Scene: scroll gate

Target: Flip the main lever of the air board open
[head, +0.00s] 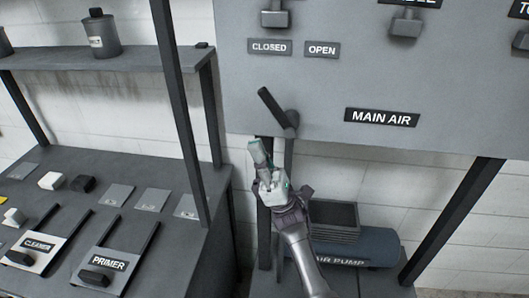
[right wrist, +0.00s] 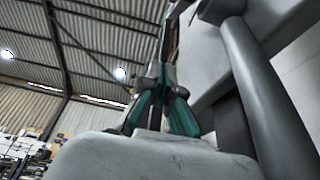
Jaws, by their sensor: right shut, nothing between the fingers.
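The main lever (head: 274,106) is a dark handle on the lower part of the grey air board (head: 350,75). It tilts up and to the left from its pivot, above and left of the "MAIN AIR" label (head: 381,117). My right gripper (head: 254,146) is shut and empty, below and left of the lever in the head view. A gap shows between them there. Its teal fingers also show closed together in the right wrist view (right wrist: 160,75). I cannot tell for sure which dark part there is the lever. My left gripper is not in view.
"CLOSED" (head: 269,47) and "OPEN" (head: 321,50) labels sit above the lever. An air pump (head: 370,246) stands below the board between dark posts. A grey bench (head: 130,180) with a shelf (head: 110,59) and its dark upright are on the left.

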